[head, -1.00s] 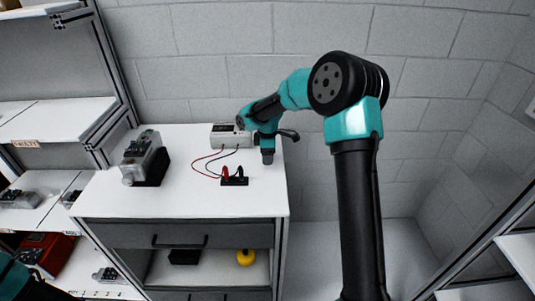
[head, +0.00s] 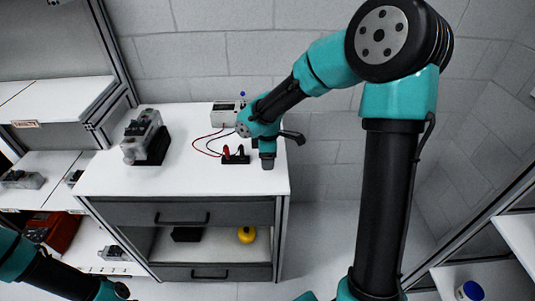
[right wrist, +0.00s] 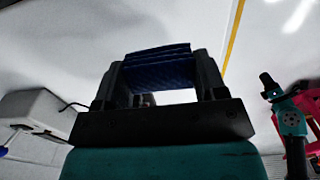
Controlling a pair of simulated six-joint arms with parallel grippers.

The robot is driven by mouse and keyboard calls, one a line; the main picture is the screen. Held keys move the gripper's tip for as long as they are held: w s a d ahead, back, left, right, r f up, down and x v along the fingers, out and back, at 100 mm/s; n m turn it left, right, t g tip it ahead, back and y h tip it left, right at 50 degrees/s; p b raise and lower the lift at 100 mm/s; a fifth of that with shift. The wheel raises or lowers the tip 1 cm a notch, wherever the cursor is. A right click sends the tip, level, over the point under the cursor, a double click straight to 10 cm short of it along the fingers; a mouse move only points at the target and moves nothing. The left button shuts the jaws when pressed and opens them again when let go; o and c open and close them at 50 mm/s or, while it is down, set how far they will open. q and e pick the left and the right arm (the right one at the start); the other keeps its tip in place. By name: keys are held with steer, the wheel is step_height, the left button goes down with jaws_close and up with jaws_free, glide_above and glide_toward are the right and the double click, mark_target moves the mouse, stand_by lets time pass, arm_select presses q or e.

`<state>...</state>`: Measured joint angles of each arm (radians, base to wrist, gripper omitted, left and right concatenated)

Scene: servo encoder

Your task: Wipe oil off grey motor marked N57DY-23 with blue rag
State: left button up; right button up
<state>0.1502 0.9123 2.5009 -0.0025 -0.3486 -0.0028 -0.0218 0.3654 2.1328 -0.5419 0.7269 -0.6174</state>
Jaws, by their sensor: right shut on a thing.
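A grey motor (head: 143,131) stands on a black block at the left of the white worktop in the head view; its marking is not legible. My right gripper (head: 267,163) points down over the right part of the worktop, right of the motor and clear of it. In the right wrist view, my right gripper (right wrist: 158,85) is shut on the folded blue rag (right wrist: 158,70). The rag cannot be made out in the head view.
A meter box (head: 224,114) with red and black leads stands at the back of the worktop (head: 190,182). A black terminal block (head: 235,159) sits left of my right gripper. More grey units (head: 22,179) lie on the left shelves. A yellow object (head: 246,235) sits on the lower shelf.

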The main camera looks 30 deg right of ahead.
steer(key=o, duration=0.3)
steer(key=shift+c, duration=1.2)
steer(key=w+a+r+m, duration=0.3)
steer(key=a+r+m, duration=0.2)
steer(key=r+m, duration=0.1)
steer(key=w+a+r+m, duration=0.3)
steer(key=a+r+m, duration=0.2)
steer(key=r+m, duration=0.1)
steer(key=shift+a+r, duration=0.3)
steer(key=shift+r, duration=0.6)
